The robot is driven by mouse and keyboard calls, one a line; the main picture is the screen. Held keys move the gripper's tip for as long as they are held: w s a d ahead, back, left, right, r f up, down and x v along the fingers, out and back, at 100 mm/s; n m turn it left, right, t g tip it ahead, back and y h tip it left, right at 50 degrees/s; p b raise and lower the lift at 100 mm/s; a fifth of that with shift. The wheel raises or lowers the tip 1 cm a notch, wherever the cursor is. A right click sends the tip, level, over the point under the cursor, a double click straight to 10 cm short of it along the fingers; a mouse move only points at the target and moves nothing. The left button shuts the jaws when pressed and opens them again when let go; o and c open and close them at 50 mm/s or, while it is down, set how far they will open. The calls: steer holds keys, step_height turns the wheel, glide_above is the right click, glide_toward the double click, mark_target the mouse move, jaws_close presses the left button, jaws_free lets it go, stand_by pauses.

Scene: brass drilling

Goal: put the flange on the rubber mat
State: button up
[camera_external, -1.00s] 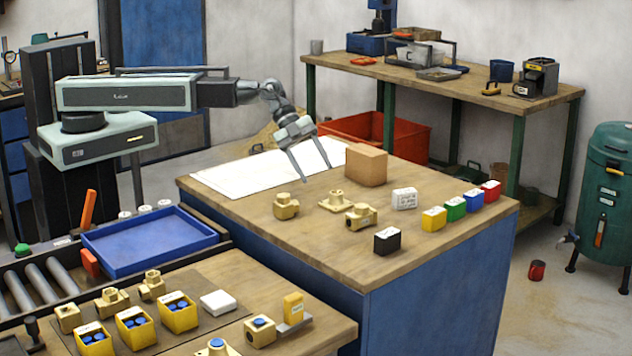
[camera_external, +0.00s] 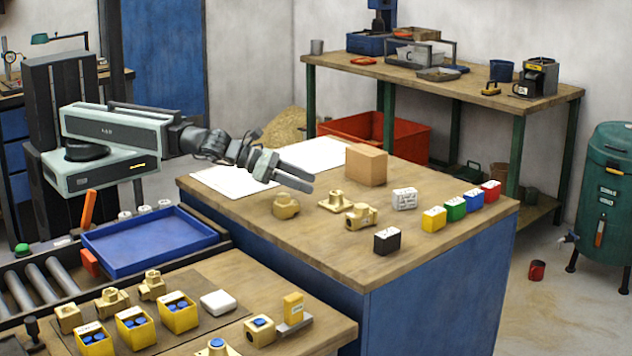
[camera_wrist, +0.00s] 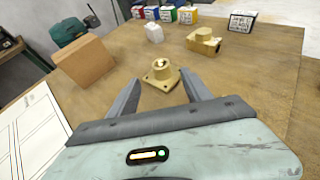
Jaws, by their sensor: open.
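The brass flange (camera_external: 335,202), a square plate with a raised hub, lies flat on the wooden bench top. In the wrist view the flange (camera_wrist: 161,77) appears between and just beyond my fingertips (camera_wrist: 160,90). My gripper (camera_external: 312,184) is open and empty, above the bench to the left of the flange and apart from it. A dark, thin sheet on the front table (camera_external: 205,345) looks like the rubber mat; yellow boxes and a white block cover part of it.
A brass elbow (camera_external: 286,206) and a brass valve body (camera_external: 361,216) flank the flange. A cardboard box (camera_external: 366,165) stands behind it. Small coloured blocks and a black block (camera_external: 387,241) lie to the right. A blue tray (camera_external: 150,243) lies left.

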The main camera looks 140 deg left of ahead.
mark_target(334, 192)
steer(key=b+x, duration=0.2)
steer(key=x, duration=0.5)
steer(key=shift+d+r, duration=0.2)
jaws_close()
stand_by(1.1)
